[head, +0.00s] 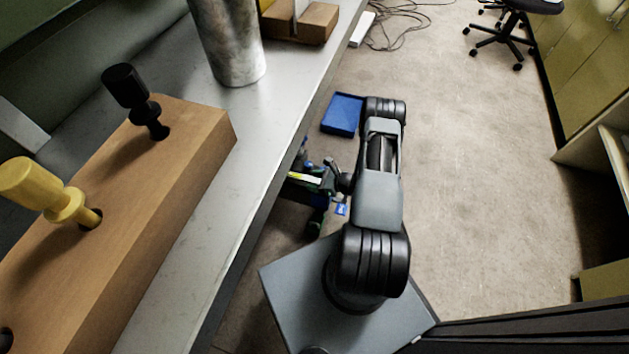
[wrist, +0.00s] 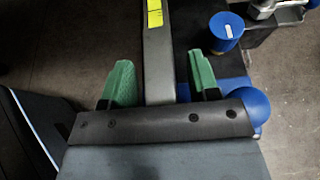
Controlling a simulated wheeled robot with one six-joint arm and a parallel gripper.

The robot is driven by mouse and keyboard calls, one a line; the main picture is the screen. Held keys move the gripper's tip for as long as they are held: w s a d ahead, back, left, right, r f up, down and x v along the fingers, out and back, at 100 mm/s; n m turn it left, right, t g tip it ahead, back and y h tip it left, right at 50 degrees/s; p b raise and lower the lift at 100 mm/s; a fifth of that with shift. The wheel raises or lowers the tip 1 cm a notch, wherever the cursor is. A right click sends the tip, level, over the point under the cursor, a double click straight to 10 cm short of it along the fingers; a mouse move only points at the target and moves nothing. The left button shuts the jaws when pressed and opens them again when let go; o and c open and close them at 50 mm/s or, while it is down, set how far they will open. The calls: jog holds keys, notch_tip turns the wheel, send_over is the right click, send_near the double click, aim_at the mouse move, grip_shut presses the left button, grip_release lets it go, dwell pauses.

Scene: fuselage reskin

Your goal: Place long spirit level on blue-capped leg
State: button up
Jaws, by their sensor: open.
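A grey bar with a yellow patch, which looks like the long spirit level (wrist: 158,60), runs up the wrist view between the green fingers of my gripper (wrist: 162,84). The fingers stand apart with a gap on both sides of the bar. A blue round cap (wrist: 226,29), perhaps on the blue-capped leg, is to the right of the bar. In the head view a small yellow-marked strip, likely the level (head: 304,178), shows beside my gripper (head: 318,198), low by the bench edge. The level's far end and most of the leg are hidden.
A blue ball (wrist: 256,106) is close to the right finger. A blue tray (head: 342,113) lies on the floor beyond my arm. The bench (head: 200,205) holds a wooden block (head: 130,190) with black and yellow pegs and a metal cylinder (head: 228,40). Open floor is right.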

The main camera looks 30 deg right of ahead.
jog(key=p+v, duration=0.2)
jog(key=v, duration=0.9)
jog(key=shift+s+d, duration=0.25)
jog(key=shift+r, duration=0.2)
